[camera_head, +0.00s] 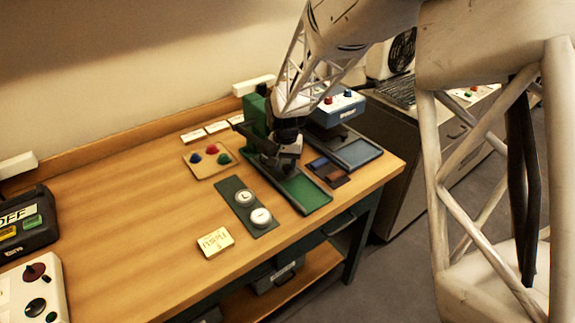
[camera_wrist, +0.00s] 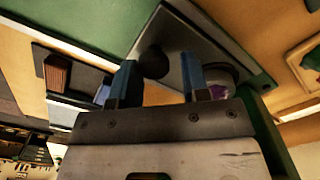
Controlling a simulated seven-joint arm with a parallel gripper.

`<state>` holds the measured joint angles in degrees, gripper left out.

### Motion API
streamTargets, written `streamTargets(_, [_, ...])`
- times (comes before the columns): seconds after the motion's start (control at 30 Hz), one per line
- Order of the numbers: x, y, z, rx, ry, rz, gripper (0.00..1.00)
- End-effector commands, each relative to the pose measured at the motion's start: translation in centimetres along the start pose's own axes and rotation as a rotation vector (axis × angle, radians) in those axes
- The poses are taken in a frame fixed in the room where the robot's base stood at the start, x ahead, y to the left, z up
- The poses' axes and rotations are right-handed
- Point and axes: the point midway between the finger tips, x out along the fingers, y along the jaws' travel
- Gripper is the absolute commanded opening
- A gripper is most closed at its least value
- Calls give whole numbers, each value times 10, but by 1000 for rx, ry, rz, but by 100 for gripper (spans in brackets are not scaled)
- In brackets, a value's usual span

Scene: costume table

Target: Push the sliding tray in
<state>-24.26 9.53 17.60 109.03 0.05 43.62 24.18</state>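A green tray (camera_head: 306,194) lies flat on the table, reaching out toward the front edge from a green upright machine (camera_head: 256,112). A second machine, blue-topped (camera_head: 338,108), has a grey tray (camera_head: 358,153) in front of it. My gripper (camera_head: 287,165) is low over the back part of the green tray. In the wrist view my gripper (camera_wrist: 158,82) shows two blue fingers apart. A dark round knob (camera_wrist: 153,62) on a grey plate (camera_wrist: 185,38) shows between and beyond the fingers; I cannot tell whether they touch it. My wrist hides part of the green machine.
A dark panel with two white round buttons (camera_head: 262,217) lies left of the green tray. A small board with coloured knobs (camera_head: 195,166) and a yellow label block (camera_head: 215,241) are further left. A dark swatch panel (camera_head: 327,171) lies between the trays. The table's middle left is clear.

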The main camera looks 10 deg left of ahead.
Motion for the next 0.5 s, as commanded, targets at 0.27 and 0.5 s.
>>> streamTargets(0.27, [0,1,1,0,-2,1,57])
streamTargets(0.5, [0,2,1,1,-3,2,57])
